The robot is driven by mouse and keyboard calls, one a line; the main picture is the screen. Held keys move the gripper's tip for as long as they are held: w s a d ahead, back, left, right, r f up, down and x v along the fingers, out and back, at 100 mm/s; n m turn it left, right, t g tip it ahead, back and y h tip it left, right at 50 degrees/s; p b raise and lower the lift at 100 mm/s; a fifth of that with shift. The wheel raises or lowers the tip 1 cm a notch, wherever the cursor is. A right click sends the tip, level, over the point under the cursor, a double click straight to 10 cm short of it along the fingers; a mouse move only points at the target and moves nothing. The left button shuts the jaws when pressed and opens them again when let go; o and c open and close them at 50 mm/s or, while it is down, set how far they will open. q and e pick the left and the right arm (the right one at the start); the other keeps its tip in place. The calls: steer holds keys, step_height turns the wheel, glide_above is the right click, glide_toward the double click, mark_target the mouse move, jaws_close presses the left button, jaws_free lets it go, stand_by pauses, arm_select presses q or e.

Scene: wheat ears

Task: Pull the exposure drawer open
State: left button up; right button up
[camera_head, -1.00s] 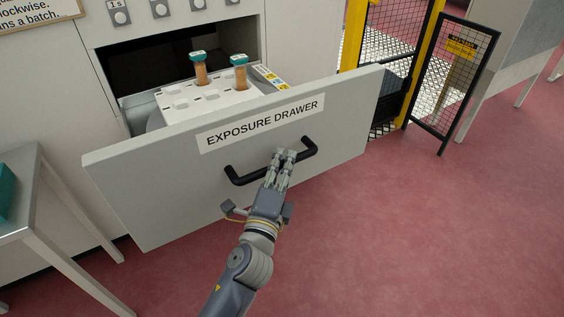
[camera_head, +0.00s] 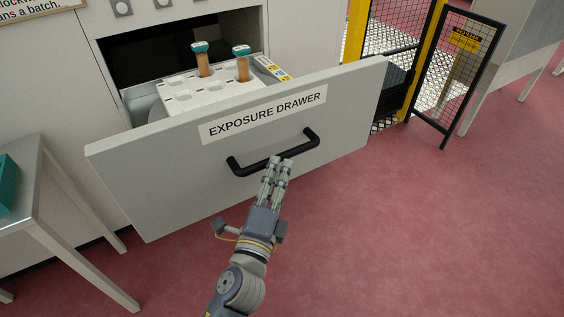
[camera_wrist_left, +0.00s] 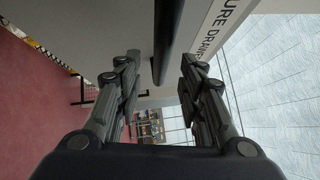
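The exposure drawer (camera_head: 170,190) stands pulled out of the grey cabinet, with a wide light-grey front and an "EXPOSURE DRAWER" label. Its black bar handle (camera_head: 250,167) is on the front below the label. My left gripper (camera_head: 280,161) is just in front of the handle, with its fingertips close to the bar. In the left wrist view its two fingers (camera_wrist_left: 160,68) are spread apart, and the handle (camera_wrist_left: 163,45) shows between and beyond their tips, apparently not clamped. My right gripper is not in view.
A white rack (camera_head: 190,95) in the drawer holds two brown tubes with teal caps (camera_head: 241,51). A grey table (camera_head: 45,190) stands at the left. A yellow-and-black mesh fence with a gate (camera_head: 455,85) is at the right. The red floor at right is clear.

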arm_select(q)
steer(key=shift+v, duration=0.85)
step_height(320, 180, down, 25)
steer(key=s+a+n+g+p, duration=0.1)
steer(key=s+n+g, duration=0.1)
steer(key=n+g, duration=0.35)
steer(key=s+a+f+n+g+y, duration=0.15)
steer(key=s+f, duration=0.25)
steer(key=f, duration=0.4)
steer(key=s+a+f+n+g, duration=0.25)
steer(key=s+f, duration=0.25)
steer(key=f, duration=0.4)
steer(key=s+a+f+n+g, duration=0.3)
steer(key=s+a+f, duration=0.1)
steer(key=s, duration=0.6)
steer(key=s+a+f+n+g+y+p, duration=0.1)
steer(key=s+a+f+n+g, duration=0.2)
steer(key=s, duration=0.7)
steer(key=s+a+f+n+g+y+p, duration=0.1)
steer(key=s+a+f+n+g, duration=0.2)
steer(key=s+a+f, duration=0.3)
steer(key=s+f, duration=0.4)
steer(key=shift+a+n, duration=0.2)
steer(key=shift+n, duration=0.15)
